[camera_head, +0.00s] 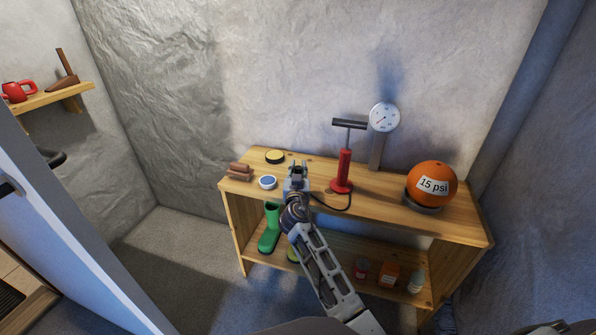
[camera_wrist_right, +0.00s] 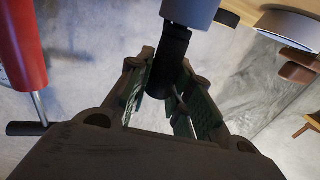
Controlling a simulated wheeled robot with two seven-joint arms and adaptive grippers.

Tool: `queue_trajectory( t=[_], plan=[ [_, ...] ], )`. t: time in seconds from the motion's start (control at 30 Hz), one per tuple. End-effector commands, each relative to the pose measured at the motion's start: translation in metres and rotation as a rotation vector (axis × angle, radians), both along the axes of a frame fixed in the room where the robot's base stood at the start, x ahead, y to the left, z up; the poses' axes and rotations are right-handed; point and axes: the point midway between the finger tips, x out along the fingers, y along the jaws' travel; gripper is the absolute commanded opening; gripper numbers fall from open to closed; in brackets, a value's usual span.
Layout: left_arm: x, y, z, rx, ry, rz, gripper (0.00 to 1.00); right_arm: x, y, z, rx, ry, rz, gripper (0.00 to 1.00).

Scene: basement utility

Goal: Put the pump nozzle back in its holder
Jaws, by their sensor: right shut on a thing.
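The red hand pump (camera_head: 344,168) stands upright on the bench top (camera_head: 400,215), its black T-handle raised. It also shows at the left of the right wrist view (camera_wrist_right: 20,45). A black hose (camera_head: 334,208) runs from its base toward my right gripper (camera_head: 297,168). In the right wrist view, that gripper (camera_wrist_right: 172,105) is shut on the black pump nozzle (camera_wrist_right: 172,62). A grey-blue cylinder (camera_wrist_right: 190,12) meets the nozzle at the top edge of that view; I cannot tell whether it is the holder or part of the nozzle. My left gripper is not in view.
A dial gauge (camera_head: 384,118) stands behind the pump. An orange ball (camera_head: 431,184) marked "15 psi" sits in a dark ring at right. A blue-topped round tin (camera_head: 267,182), brown blocks (camera_head: 239,172) and a yellow-and-black disc (camera_head: 275,156) lie left. Green boot (camera_head: 270,228) below.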

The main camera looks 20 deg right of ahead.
Motion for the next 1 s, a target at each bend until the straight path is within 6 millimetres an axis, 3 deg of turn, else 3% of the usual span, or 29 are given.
queue_trajectory(
  t=[0.4, 0.43, 0.6, 1.0],
  plan=[
    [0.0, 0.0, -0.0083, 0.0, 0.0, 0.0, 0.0, -0.0004, 0.0042, -0.0079, 0.007, 0.003, 0.003, 0.0],
    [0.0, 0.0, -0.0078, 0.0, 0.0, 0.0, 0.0, -0.0004, 0.0044, -0.0078, 0.007, 0.003, 0.003, 0.24],
    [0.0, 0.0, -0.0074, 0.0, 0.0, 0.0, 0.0, -0.0006, 0.0051, -0.008, 0.008, 0.004, 0.004, 0.46],
    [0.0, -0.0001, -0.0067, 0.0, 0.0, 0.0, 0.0, -0.001, 0.006, -0.008, 0.008, 0.005, 0.006, 0.46]
  ],
)
